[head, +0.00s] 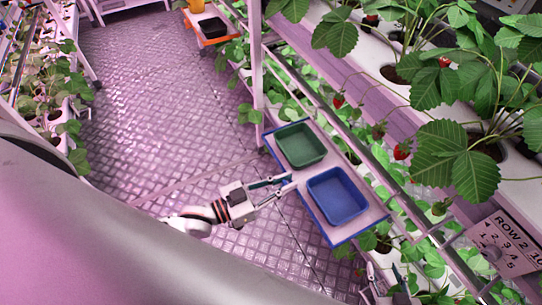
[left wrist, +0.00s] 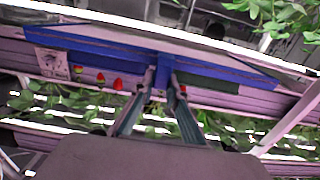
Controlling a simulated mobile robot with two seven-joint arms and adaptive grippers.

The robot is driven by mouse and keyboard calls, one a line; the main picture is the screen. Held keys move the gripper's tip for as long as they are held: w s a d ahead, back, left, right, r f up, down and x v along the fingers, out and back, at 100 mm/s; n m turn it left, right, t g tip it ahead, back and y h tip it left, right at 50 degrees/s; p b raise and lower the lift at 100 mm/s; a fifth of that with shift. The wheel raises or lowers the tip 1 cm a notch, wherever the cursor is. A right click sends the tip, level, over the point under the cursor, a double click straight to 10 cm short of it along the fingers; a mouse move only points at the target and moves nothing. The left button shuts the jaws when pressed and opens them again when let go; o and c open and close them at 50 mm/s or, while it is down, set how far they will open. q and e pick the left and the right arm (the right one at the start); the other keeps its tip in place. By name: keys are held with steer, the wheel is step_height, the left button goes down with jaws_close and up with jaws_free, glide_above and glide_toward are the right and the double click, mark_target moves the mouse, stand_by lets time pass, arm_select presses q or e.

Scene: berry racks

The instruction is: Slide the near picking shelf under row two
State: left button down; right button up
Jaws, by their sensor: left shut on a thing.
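The near picking shelf (head: 291,178) is a pale board with a blue rim, sticking out into the aisle beside the row two rack. It carries a green tray (head: 300,145) and a blue tray (head: 338,196). My left gripper (head: 287,182) is at its aisle-side edge. In the left wrist view, my left gripper's fingers (left wrist: 160,92) are shut around a blue tab (left wrist: 160,72) on the shelf's blue edge (left wrist: 100,46). My right gripper (head: 386,284) shows only partly at the bottom, close to leaves; its finger state is unclear.
The row two rack (head: 400,100) holds strawberry plants with red berries and a "ROW 2" sign (head: 503,244). A far orange-rimmed shelf (head: 212,40) carries a black tray (head: 213,27). The metal-plate aisle floor (head: 150,90) is clear. Another plant rack (head: 45,120) stands left.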

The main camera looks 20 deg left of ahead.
arm_select(q)
steer(key=s+d+p, duration=0.1)
steer(key=s+d, duration=0.1)
steer(key=d, duration=0.1)
steer(key=s+d+p, duration=0.1)
steer(key=s+d, duration=0.2)
steer(key=shift+s+f, duration=0.1)
steer(key=shift+s, duration=0.05)
steer(key=c, duration=2)
jaws_free()
steer(key=shift+o, duration=0.2)
steer(key=v, duration=1.2)
